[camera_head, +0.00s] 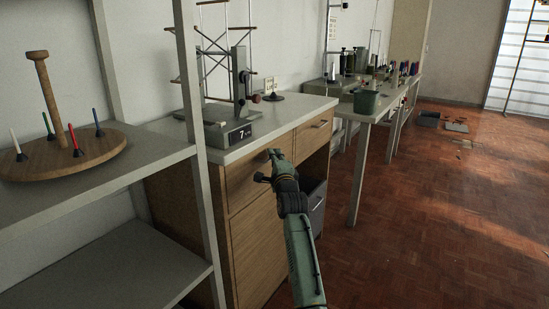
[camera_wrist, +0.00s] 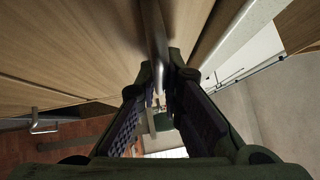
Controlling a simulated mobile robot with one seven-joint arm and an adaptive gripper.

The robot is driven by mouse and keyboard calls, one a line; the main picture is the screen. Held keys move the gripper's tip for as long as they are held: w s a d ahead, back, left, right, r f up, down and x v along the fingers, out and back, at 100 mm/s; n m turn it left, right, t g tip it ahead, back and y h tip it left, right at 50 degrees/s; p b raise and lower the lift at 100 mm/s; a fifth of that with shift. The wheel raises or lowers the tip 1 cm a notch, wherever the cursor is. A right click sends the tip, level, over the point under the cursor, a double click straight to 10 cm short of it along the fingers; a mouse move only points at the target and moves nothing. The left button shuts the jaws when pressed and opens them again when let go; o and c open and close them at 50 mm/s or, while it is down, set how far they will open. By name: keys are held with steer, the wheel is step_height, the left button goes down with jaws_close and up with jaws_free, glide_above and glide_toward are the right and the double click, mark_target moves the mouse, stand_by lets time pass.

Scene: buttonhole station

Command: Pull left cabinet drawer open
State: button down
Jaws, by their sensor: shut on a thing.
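The left drawer (camera_head: 240,181) is the wooden front under the left part of the cabinet's pale top (camera_head: 262,132). It looks about flush with the cabinet, though my arm covers part of it. My gripper (camera_head: 268,167) is at this drawer front, with my arm reaching up from the bottom of the picture. In the wrist view, my gripper (camera_wrist: 162,68) has its fingertips closed around the metal bar handle (camera_wrist: 156,30) of the drawer. The wooden front (camera_wrist: 75,45) lies close beyond the fingers. In the head view the handle is mostly hidden by my gripper.
A right drawer (camera_head: 307,139) with its own handle (camera_head: 320,124) is beside it. A grey drawer unit (camera_head: 316,208) stands below. A shelf rack (camera_head: 206,215) stands close on the left. The floor (camera_head: 440,220) at right is free.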

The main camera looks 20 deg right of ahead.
steer(key=shift+s, duration=0.1)
stand_by(0.3)
steer(key=s+d+b, duration=0.1)
steer(key=s+d, duration=0.7)
steer(key=s, duration=0.3)
steer(key=s+d+b, duration=0.1)
steer(key=s+d, duration=0.8)
steer(key=s, duration=0.2)
steer(key=shift+s+d, duration=0.25)
steer(key=shift+d, duration=0.05)
steer(key=shift+f, duration=0.1)
steer(key=c, duration=1.7)
jaws_free()
steer(key=shift+s, duration=0.1)
steer(key=s, duration=0.4)
steer(key=s+a+f, duration=0.1)
steer(key=s, duration=0.6)
steer(key=shift+s+a+f, duration=0.25)
steer(key=shift+s, duration=0.05)
